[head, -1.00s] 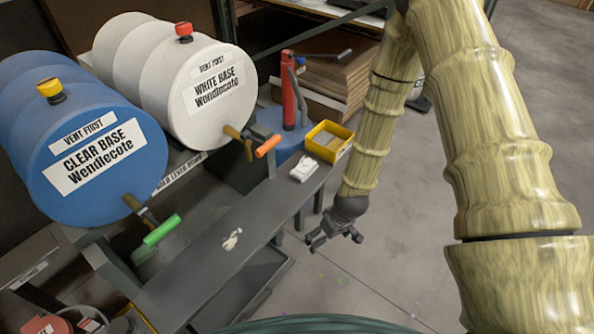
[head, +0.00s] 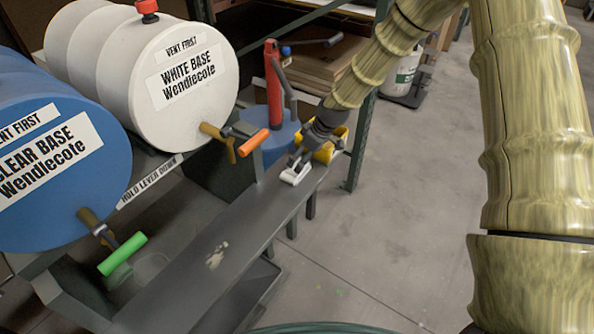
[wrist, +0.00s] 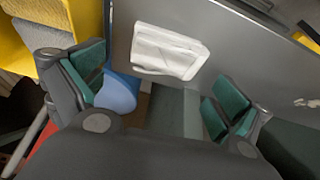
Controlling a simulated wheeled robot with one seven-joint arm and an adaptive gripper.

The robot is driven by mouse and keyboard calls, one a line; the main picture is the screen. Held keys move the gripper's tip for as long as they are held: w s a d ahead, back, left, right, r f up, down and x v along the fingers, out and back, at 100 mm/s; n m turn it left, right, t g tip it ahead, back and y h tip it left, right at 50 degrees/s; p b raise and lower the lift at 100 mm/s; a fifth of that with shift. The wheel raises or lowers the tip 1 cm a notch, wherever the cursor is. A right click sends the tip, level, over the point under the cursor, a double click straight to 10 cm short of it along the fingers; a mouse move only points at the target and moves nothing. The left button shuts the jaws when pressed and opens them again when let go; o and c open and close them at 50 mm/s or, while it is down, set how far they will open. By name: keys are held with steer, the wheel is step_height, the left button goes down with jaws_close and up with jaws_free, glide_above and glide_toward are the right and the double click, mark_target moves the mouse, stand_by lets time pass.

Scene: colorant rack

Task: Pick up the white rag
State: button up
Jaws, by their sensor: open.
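The white rag (head: 295,172) lies folded on the far end of the grey shelf, below the orange-handled tap. It also shows in the wrist view (wrist: 169,52), flat on the grey surface, in line with the gap between the fingers. My gripper (head: 300,158) is right beside the rag at its far side, in front of the yellow bin. In the wrist view my gripper (wrist: 165,92) is open, with green pads apart and nothing between them. The rag is beyond the fingertips; I cannot tell whether they touch it.
The yellow bin (head: 334,143) stands close behind my gripper. The orange tap handle (head: 254,143) juts out just left of it. The white drum (head: 185,95) and blue drum (head: 60,190) are at left. The grey shelf (head: 205,265) is mostly clear, apart from a pale smear.

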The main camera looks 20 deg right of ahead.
mark_target(288, 176)
steer(key=shift+a+x, duration=0.2)
steer(key=shift+x, duration=3.3)
steer(key=shift+r, duration=0.1)
steer(key=c, duration=0.7)
